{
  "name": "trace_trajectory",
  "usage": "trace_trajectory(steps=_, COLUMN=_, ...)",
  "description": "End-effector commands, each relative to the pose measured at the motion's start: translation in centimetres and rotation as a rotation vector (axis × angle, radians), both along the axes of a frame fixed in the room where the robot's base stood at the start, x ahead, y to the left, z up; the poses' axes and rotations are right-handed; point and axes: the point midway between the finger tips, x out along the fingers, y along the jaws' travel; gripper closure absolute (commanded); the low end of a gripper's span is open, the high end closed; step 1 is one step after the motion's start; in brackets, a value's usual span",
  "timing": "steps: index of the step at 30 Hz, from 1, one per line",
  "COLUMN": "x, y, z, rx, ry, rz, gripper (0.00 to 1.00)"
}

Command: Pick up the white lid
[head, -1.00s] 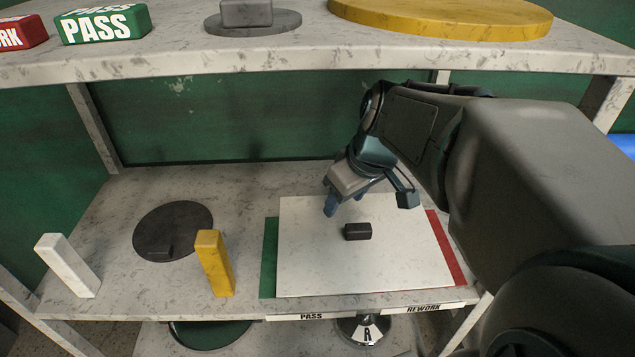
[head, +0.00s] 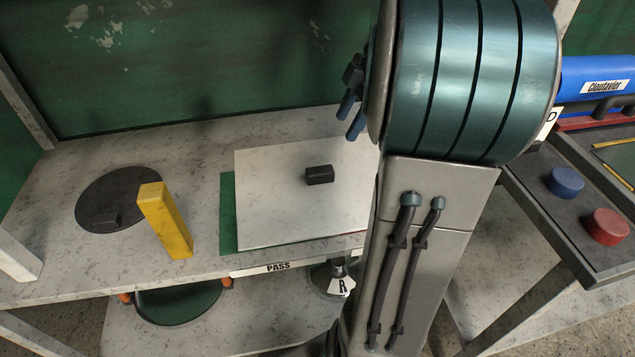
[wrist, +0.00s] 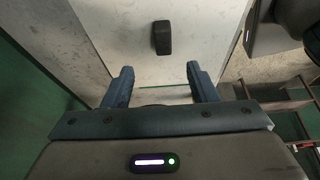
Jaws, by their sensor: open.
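The white lid (head: 275,215) is a flat white rectangle with a small black handle (head: 319,175) near its middle. It lies on the shelf over a board whose green edge shows at its left; its right side is hidden by my arm. My gripper (head: 352,118) shows only in part at the back right of the lid, behind my arm. In the wrist view, the blue fingers of my gripper (wrist: 159,72) are apart and empty. The black handle (wrist: 161,37) stands ahead of them on the white lid (wrist: 120,40), not between them.
A yellow block (head: 165,220) stands left of the lid, near a dark round disc (head: 92,212) with a small handle. The shelf (head: 60,255) bears a PASS label in front. A dark tray (head: 595,225) with blue and red pucks is at the right.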

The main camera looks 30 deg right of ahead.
Motion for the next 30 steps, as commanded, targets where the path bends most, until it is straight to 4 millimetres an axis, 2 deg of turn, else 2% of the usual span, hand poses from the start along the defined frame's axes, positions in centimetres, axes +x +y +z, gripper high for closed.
trace_trajectory(steps=9, x=0.6, y=2.3, z=-5.8, rx=0.001, ry=0.003, rz=0.001, gripper=0.47)
trace_trajectory(steps=17, x=0.8, y=3.2, z=-7.6, rx=0.000, ry=0.001, rz=0.000, gripper=0.47)
trace_trajectory(steps=26, x=0.9, y=5.0, z=-11.4, rx=0.001, ry=0.002, rz=0.000, gripper=0.47)
trace_trajectory(steps=30, x=1.0, y=5.3, z=-12.0, rx=-0.001, ry=0.001, rz=-0.001, gripper=0.47)
